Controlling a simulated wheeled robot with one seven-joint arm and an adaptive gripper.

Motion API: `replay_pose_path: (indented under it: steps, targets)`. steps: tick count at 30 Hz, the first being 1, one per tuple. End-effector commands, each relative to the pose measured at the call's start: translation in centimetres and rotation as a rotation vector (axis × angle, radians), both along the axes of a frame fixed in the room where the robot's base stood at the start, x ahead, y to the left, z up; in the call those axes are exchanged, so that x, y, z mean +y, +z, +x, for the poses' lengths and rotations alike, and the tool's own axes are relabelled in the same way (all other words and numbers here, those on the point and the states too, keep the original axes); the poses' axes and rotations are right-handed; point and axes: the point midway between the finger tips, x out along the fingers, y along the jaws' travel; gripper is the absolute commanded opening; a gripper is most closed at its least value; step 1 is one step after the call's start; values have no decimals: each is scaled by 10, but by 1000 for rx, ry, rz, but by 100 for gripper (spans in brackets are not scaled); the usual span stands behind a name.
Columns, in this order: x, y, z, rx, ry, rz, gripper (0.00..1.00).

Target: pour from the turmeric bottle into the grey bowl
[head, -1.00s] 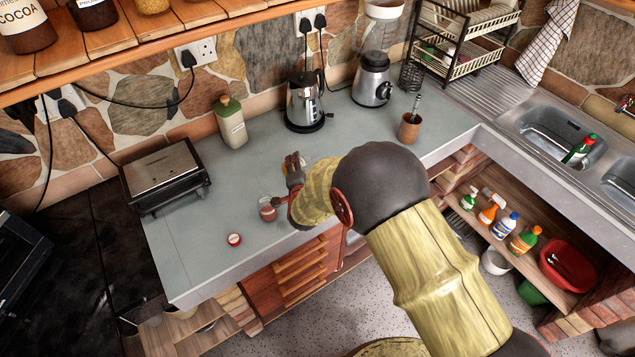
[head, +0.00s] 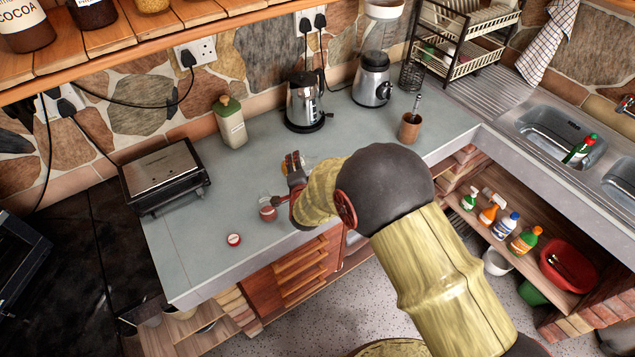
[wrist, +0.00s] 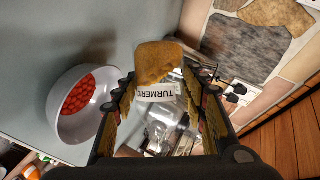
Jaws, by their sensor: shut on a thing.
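My gripper (wrist: 168,90) is shut on the turmeric bottle (wrist: 156,62) in the wrist view, one finger on each side. The bottle is clear glass with yellow-brown powder at its far end. The pale grey bowl (wrist: 62,122) is left of the gripper in the wrist view, apart from the bottle, and has several round red things inside. In the head view, my gripper (head: 293,175) is above the counter and mostly hidden by my arm. The bowl is not clearly visible there.
A glass jar with red contents (head: 268,209) stands just left of the gripper on the counter (head: 215,205). A red lid (head: 233,240) lies nearer the front edge. A toaster-like appliance (head: 165,176), green-lidded canister (head: 230,122), kettle (head: 304,103), blender (head: 372,80) and utensil cup (head: 409,127) stand around.

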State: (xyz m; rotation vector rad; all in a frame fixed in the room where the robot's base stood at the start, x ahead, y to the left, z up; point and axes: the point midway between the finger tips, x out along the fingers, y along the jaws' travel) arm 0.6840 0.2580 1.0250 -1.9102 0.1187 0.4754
Motion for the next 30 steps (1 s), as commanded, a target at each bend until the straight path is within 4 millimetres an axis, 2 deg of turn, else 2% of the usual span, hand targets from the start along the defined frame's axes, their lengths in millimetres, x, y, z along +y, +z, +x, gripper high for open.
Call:
replay_pose_path:
  steps: [30]
  targets:
    - [1,1,0,-8,0,62,14]
